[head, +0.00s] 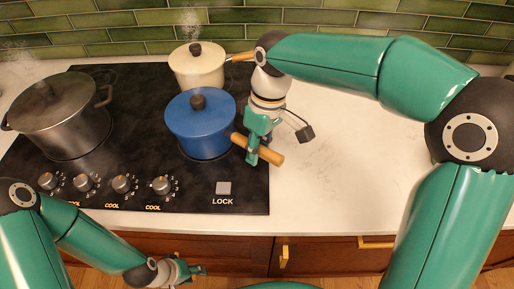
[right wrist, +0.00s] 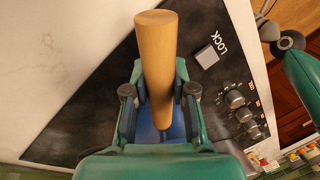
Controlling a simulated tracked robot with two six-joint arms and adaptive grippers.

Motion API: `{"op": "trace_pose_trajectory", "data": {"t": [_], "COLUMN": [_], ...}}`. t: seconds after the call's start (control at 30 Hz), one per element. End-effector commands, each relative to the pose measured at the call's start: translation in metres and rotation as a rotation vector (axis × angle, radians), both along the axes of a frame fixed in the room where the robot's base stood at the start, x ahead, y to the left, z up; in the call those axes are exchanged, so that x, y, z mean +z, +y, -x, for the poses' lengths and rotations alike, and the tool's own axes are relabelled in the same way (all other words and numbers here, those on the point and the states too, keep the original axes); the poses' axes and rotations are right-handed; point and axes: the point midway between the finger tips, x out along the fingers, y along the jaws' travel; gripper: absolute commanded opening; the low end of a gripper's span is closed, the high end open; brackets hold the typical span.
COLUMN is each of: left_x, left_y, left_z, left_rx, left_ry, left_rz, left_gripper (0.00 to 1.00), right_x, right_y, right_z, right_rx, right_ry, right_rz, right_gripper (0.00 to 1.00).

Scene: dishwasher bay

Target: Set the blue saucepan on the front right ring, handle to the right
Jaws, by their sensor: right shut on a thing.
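The blue saucepan (head: 200,128), with a blue lid and dark knob, is over the front right part of the black hob (head: 135,196). It looks upright; I cannot tell whether its base touches the ring, which it hides. Its wooden handle (head: 268,151) points right and toward the front. My right gripper (head: 258,143) is shut on this handle. In the right wrist view the handle (right wrist: 157,60) passes between the fingers, with a little blue of the pan behind. My left gripper (head: 190,271) is low, in front of the counter edge, away from the pan; its finger opening is unclear.
A steaming cream saucepan (head: 198,68) stands close behind the blue one, its wooden handle toward my right arm. A large grey pot (head: 62,118) stands on the left. Several knobs (head: 122,184) and a LOCK button (head: 223,188) line the front. The white counter (head: 345,170) is clear.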

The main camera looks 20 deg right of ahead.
Motion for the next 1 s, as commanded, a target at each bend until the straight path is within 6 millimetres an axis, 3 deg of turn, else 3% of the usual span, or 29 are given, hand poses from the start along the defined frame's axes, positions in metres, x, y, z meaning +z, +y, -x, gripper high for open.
{"op": "trace_pose_trajectory", "data": {"t": [0.83, 0.87, 1.0], "left_x": [-0.0036, -0.0036, -0.0036], "left_y": [0.0, 0.0, 0.0], "left_z": [0.0, 0.0, 0.0], "left_rx": [0.0, 0.0, 0.0], "left_ry": [0.0, 0.0, 0.0], "left_rz": [0.0, 0.0, 0.0], "left_gripper": [0.4, 0.4, 0.4], "right_x": [-0.0071, -0.0071, -0.0068], "right_y": [0.0006, 0.0007, 0.0007], "right_z": [0.0003, 0.0003, 0.0001], "right_rx": [0.002, 0.002, 0.002], "right_ry": [0.004, 0.004, 0.003], "right_rz": [0.001, 0.001, 0.001], "right_gripper": [0.0, 0.28, 0.52]}}
